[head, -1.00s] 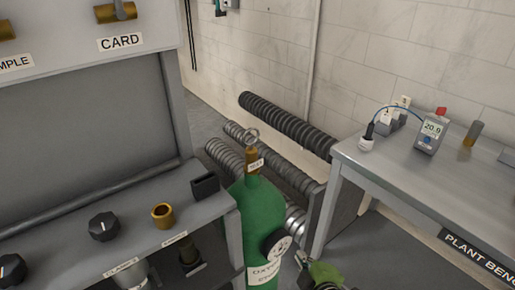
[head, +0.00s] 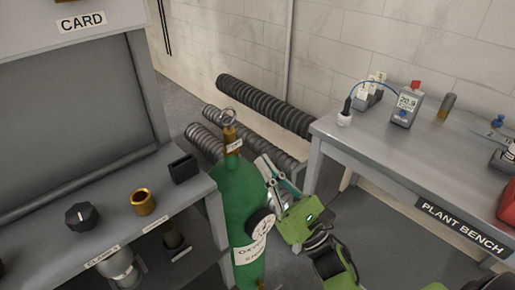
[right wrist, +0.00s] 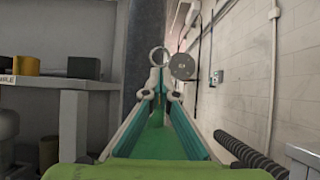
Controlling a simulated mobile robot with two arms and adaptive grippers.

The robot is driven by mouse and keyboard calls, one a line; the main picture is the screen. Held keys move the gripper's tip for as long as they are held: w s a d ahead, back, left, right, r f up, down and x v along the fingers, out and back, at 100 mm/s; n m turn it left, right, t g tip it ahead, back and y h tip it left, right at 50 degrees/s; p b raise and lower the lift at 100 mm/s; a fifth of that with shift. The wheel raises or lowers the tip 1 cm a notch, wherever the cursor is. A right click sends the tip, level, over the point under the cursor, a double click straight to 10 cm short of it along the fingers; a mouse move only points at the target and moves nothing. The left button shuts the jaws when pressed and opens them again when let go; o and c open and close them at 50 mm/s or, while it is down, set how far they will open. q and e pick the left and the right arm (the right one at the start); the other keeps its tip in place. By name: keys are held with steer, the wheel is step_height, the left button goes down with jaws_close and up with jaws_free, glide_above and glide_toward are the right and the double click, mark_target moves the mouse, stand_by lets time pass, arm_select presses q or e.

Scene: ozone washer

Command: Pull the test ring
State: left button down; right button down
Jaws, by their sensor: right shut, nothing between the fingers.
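The test ring (head: 228,115) is a thin grey metal ring on the brass valve (head: 231,138) at the top of the green oxygen cylinder (head: 238,208). A small white tag sits on the valve below it. My right gripper (head: 266,162) is right of the cylinder's shoulder, lower than the ring and apart from it, with its fingers pointing up and left. It is shut and empty. In the right wrist view the ring (right wrist: 159,56) shows just beyond the closed fingertips (right wrist: 160,78). My left gripper is not in view.
A grey cabinet shelf (head: 190,198) with a black knob (head: 82,216), a brass cup (head: 143,201) and a black holder (head: 184,168) stands close left of the cylinder. Ribbed hoses (head: 265,106) run along the wall behind. The plant bench (head: 425,165) stands at right.

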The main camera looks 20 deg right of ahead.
mark_target(228, 110)
steer(key=p+x, duration=0.4)
steer(key=x, duration=0.7)
steer(key=shift+w+r+p, duration=0.15)
steer(key=shift+p, duration=0.15)
steer(key=shift+w+a+r, duration=0.15)
steer(key=shift+w+a, duration=0.05)
steer(key=shift+w, duration=0.25)
